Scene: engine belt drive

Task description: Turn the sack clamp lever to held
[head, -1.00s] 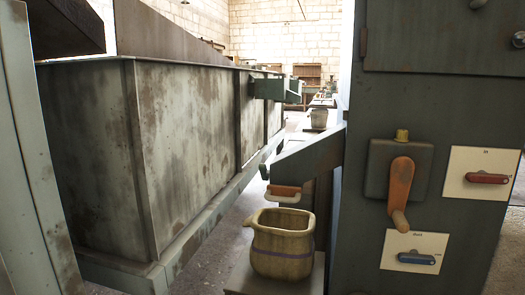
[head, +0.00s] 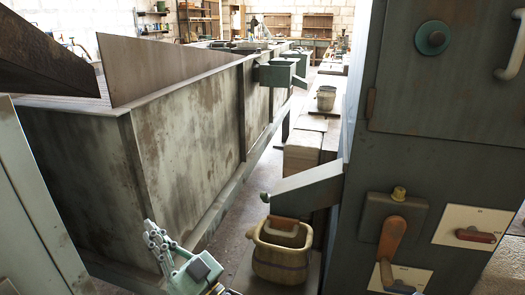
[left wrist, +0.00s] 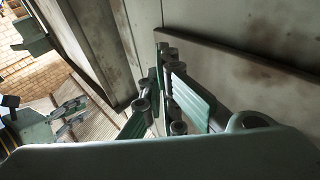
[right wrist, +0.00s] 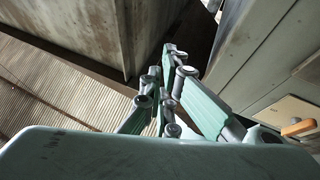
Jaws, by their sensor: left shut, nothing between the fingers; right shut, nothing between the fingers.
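Two small levers sit on pale plates on the dark cabinet: a red one (head: 475,235) at right and a blue one (head: 400,287) at the bottom edge. The plate lettering is too small to read, so I cannot tell which is the sack clamp lever. A sack (head: 282,260) stands open below the spout (head: 303,190). My right gripper (head: 156,238) is shut and empty, left of the sack and well away from the levers; it also shows in the right wrist view (right wrist: 165,62). My left gripper (left wrist: 166,55) is shut and empty near a grey wall, outside the head view.
An orange crank handle (head: 391,238) hangs from a box on the cabinet, partly in front of the blue lever's plate. A large weathered metal bin (head: 190,130) fills the left. A bucket (head: 326,98) stands farther back. A narrow floor strip lies between bin and cabinet.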

